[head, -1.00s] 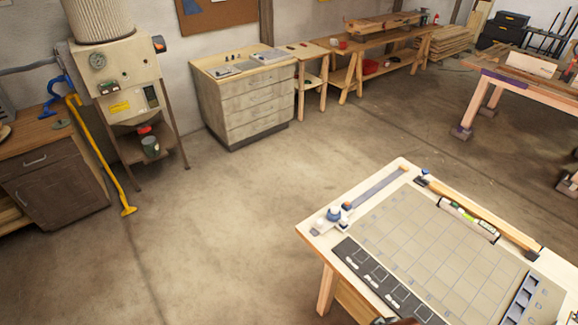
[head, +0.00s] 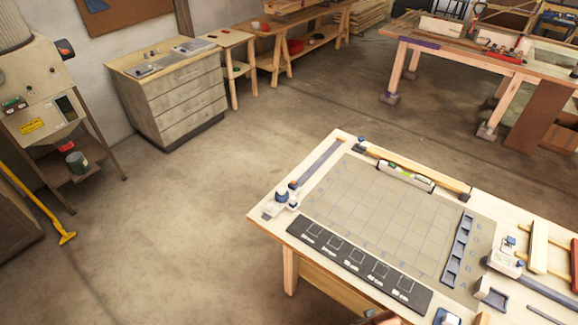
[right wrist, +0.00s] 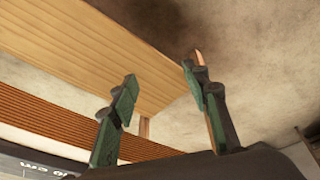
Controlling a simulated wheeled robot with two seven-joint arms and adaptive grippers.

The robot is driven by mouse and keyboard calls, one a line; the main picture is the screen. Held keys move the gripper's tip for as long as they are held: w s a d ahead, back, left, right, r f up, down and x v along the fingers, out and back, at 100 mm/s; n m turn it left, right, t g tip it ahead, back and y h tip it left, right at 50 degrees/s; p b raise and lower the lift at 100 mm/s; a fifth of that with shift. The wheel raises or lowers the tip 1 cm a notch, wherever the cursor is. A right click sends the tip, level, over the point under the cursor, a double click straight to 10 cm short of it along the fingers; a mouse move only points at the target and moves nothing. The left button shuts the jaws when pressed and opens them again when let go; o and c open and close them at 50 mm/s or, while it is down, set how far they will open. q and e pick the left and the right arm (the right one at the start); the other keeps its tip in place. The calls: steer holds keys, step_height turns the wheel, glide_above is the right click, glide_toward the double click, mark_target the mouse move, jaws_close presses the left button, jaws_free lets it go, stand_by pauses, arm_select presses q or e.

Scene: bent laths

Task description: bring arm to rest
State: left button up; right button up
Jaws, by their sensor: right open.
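My right gripper (right wrist: 160,80) shows in the right wrist view with its two green-padded fingers spread apart and nothing between them. Beyond the fingers are a broad wooden panel (right wrist: 95,45), a ribbed brown strip and pale floor. No contact with the panel can be made out. My left gripper is in neither view. In the head view, no gripper can be clearly made out.
In the head view a workbench (head: 265,212) with a gridded mat (head: 375,205), a black strip of outlined squares (head: 357,262) and a level (head: 405,176) stands at lower right. A drawer cabinet (head: 175,95) stands behind. Open floor (head: 170,230) lies left.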

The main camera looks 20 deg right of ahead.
steer(key=s+a+f+g+b, duration=0.1)
steer(key=s+f, duration=0.2)
steer(key=f, duration=1)
steer(key=s+f+b, duration=0.1)
steer(key=s+f, duration=0.2)
steer(key=f, duration=1)
steer(key=s+f+n+g+b, duration=0.1)
steer(key=s+f, duration=1.4)
steer(key=s, duration=0.2)
steer(key=shift+f+y+b, duration=0.3)
steer(key=shift+f+b, duration=0.05)
steer(key=shift+f, duration=0.05)
